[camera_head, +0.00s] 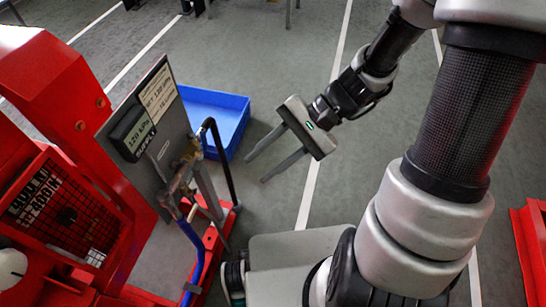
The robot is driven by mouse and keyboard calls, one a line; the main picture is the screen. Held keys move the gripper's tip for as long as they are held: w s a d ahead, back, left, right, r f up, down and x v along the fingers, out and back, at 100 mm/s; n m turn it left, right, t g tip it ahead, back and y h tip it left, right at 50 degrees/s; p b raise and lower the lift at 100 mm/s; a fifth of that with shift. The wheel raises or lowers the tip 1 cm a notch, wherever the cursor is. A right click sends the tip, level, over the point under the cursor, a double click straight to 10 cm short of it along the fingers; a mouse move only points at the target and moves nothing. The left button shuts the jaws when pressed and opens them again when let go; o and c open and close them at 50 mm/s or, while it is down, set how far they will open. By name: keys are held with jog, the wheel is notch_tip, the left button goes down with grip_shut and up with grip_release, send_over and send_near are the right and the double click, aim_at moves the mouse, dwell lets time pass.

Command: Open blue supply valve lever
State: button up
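Brass-coloured valve fittings (180,180) sit at the lower right edge of a grey upright panel (150,165). A blue hose or pipe (192,240) runs down from them. I cannot clearly pick out the blue lever or its angle among the fittings. My gripper (255,170) is open and empty, to the right of the fittings. Its two parallel fingers point left toward them, with a clear gap in the picture. A black curved pipe (222,160) stands between the fittings and my fingertips.
A blue open crate (237,125) lies on the floor behind the panel and pipe. Red pumpset housing (50,90) fills the left side, with a black digital display (133,132) on the panel. Red framework (530,245) shows at the right edge. Grey floor around my gripper is clear.

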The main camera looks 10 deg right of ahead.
jog(key=shift+s+d+r+n+h, duration=0.25)
jog(key=shift+d+r+n+h, duration=0.2)
jog(key=shift+r+n+h, duration=0.1)
jog(key=shift+s+d+r+n+h, duration=0.25)
jog(key=shift+d+r+n+h, duration=0.2)
jog(key=shift+r+h, duration=0.1)
jog(key=shift+f, duration=0.1)
jog(key=shift+a, duration=0.1)
grip_shut()
jog(key=w+a+f+m+t+y+p, duration=0.25)
jog(key=w+f+m+y, duration=0.25)
jog(key=m, duration=1.1)
jog(key=w+a+f+m+t+y+p, duration=0.1)
jog(key=w+a+f+m+y+p, duration=0.35)
jog(key=m, duration=1.05)
jog(key=w+a+f+y+b, duration=0.1)
jog(key=w+a+b, duration=0.2)
jog(key=a, duration=0.4)
jog(key=shift+w+a, duration=0.3)
jog(key=shift+w, duration=0.1)
